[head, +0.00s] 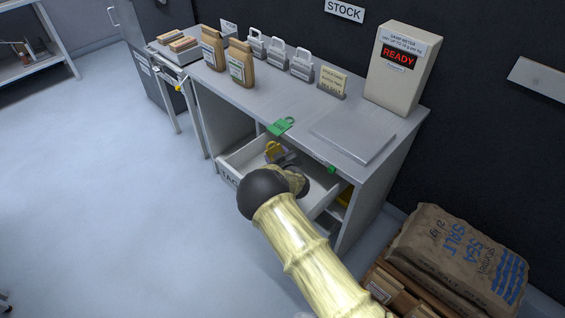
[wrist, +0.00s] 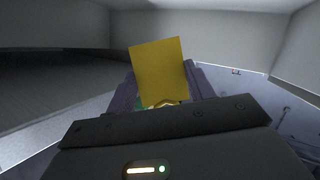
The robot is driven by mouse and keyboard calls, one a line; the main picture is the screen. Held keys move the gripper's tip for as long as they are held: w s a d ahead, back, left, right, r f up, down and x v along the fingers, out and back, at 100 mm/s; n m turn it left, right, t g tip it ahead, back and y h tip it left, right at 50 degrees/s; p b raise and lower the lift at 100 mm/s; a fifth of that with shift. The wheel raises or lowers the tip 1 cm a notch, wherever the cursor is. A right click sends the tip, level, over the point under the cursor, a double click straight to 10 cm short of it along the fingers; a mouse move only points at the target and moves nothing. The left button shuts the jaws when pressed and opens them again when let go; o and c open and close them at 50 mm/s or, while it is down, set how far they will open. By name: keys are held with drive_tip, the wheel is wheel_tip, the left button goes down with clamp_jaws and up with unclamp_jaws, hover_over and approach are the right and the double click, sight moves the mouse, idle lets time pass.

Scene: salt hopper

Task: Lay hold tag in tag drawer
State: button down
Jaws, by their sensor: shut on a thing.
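The hold tag (wrist: 158,72) is a yellow tag, seen upright and slightly tilted between my gripper's fingers in the wrist view. My gripper (head: 284,160) is shut on it. In the head view the yellow tag (head: 272,148) shows just beyond my wrist, over the open tag drawer (head: 235,160). The drawer is a white tray pulled out under the bench top. Pale walls, which look like the drawer's, surround the tag in the wrist view. My arm hides part of the drawer's inside and front. I cannot tell whether the tag touches the drawer floor.
A salt sack (head: 460,260) lies at the lower right. The floor at left is clear.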

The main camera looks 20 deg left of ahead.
drive_tip(key=shift+w+d+f, duration=0.15)
drive_tip(key=shift+w+f, duration=0.15)
drive_tip(key=shift+f, duration=0.5)
drive_tip(key=shift+w+d+f, duration=0.15)
drive_tip(key=shift+w+f, duration=0.15)
drive_tip(key=shift+f, duration=0.5)
drive_tip(key=shift+f, duration=0.1)
drive_tip(key=shift+f, duration=0.4)
drive_tip(key=shift+w+d+f+m+p, duration=0.2)
drive_tip(key=shift+w+m+p, duration=0.1)
drive_tip(key=shift+w, duration=0.2)
drive_tip(key=shift+w+d+m+g+p, duration=0.2)
drive_tip(key=shift+w+m+g+p, duration=0.15)
drive_tip(key=shift+m+g+p, duration=0.45)
drive_tip(key=shift+w+a+f, duration=0.1)
drive_tip(key=shift+f, duration=0.85)
drive_tip(key=shift+r, duration=0.1)
drive_tip(key=c, duration=0.6)
unclamp_jaws()
